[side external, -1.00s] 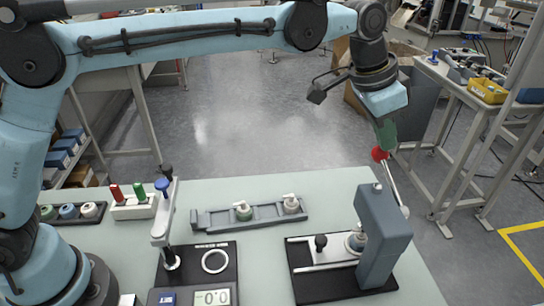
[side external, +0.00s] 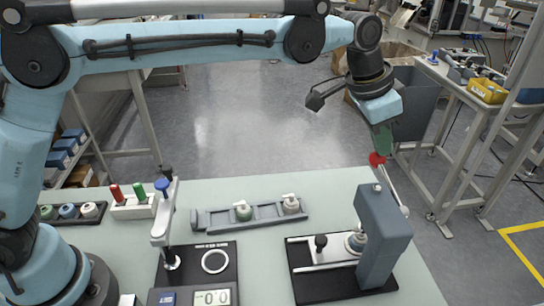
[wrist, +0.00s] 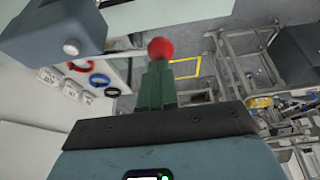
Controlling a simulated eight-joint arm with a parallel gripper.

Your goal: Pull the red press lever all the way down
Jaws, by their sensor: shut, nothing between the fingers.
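The press (side external: 383,235) is a blue-grey upright block at the right of the table. Its lever (side external: 392,188) is a thin metal rod on the block's right side, tilted up and leftward to a red ball knob (side external: 376,159). The knob stands above the top of the press. My gripper (side external: 380,149) has green fingers, shut and empty, pointing down with their tips at the top of the knob. In the wrist view the red knob (wrist: 160,49) shows just beyond the closed fingertips (wrist: 157,68). Exact contact is hard to tell.
The press base (side external: 306,284) holds a black-knobbed slide and a cap part. A grey rail with white-topped parts (side external: 250,215) lies left of it. A post with a blue knob (side external: 163,205) and a display unit stand further left. The table's right edge is near the press.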

